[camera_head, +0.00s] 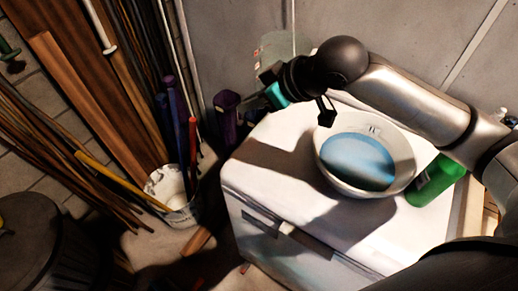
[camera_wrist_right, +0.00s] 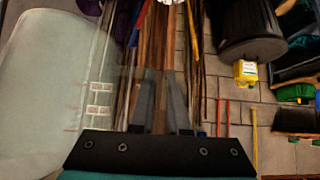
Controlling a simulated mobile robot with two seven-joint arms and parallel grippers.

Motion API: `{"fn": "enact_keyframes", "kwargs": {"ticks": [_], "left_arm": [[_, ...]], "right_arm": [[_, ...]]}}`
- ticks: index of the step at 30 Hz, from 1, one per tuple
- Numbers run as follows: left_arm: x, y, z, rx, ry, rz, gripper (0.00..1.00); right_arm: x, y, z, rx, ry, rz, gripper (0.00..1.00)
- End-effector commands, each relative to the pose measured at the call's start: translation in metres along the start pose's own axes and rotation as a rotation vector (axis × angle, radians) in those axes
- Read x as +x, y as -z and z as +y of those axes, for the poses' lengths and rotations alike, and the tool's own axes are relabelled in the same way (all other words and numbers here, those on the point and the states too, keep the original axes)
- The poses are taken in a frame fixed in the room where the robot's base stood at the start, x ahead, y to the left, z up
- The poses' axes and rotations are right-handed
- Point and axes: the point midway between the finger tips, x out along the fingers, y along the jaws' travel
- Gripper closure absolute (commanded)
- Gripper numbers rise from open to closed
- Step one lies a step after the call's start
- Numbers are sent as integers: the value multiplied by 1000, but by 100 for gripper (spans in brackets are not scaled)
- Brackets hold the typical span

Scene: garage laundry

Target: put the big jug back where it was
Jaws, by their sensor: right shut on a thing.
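The big jug (camera_head: 275,48) is pale and see-through, with measuring marks on its side. It is behind and above the far left edge of the white cabinet, partly hidden by my right gripper (camera_head: 268,78). The jug also shows large at the left in the right wrist view (camera_wrist_right: 60,85), beside the two fingers of my right gripper (camera_wrist_right: 161,100). The gripper is shut on the jug; the exact grip point is hard to see through the clear wall. My left gripper is out of view.
The cabinet's left part is clear. A white bucket (camera_head: 183,215) of tools stands left on the floor. A dark bin (camera_wrist_right: 247,28) shows in the wrist view.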

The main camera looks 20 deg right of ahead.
Motion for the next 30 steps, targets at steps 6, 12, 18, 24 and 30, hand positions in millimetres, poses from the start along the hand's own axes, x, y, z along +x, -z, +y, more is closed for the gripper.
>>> {"fn": "enact_keyframes", "kwargs": {"ticks": [6, 12, 18, 24, 30], "left_arm": [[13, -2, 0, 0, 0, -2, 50], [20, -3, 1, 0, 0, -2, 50], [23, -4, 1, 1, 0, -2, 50], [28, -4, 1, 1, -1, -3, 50], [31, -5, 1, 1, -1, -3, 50]], "right_arm": [[45, -47, -2, 5, 2, -5, 100], [76, -78, -2, 4, 0, -3, 100], [88, -89, -3, 1, -1, 1, 100], [104, -106, -3, 3, -1, -2, 100], [118, -120, -4, 1, -1, 1, 100]]}}
